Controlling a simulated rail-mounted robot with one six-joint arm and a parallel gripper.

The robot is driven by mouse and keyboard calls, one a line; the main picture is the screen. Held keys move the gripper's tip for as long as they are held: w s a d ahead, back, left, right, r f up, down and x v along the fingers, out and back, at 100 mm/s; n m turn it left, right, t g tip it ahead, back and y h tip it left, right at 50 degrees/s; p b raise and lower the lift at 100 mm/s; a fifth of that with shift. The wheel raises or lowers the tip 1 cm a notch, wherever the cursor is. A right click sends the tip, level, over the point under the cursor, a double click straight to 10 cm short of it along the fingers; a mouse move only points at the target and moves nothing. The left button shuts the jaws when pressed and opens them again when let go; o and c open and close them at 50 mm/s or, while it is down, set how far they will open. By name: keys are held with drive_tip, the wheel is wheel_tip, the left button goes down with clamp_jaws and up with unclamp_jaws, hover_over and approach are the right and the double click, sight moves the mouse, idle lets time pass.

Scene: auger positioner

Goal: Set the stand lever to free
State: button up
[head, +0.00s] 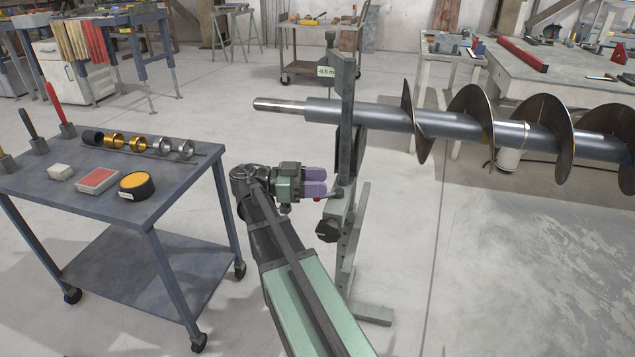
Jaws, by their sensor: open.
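The grey upright stand (349,120) carries the shaft of a large auger (480,128). A short bar reaches left from the post at gripper height, and a small red tip (317,199) shows just under the lower finger. This looks like the stand lever, but most of it is hidden and its setting cannot be read. My gripper (316,181) has two purple fingers, open, pointing right at the post. They are close to the lever; contact cannot be told. A black knob (328,231) sits lower on the stand.
A display reading about -0.5 (326,72) is mounted near the stand's top. A blue-grey cart (130,215) with rings, boxes and upright tools stands at left. Benches line the back. The floor around the stand's foot is clear.

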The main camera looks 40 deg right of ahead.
wheel_tip(320, 180, up, 18)
drive_tip(key=p, duration=1.7)
drive_tip(key=shift+r, duration=0.25)
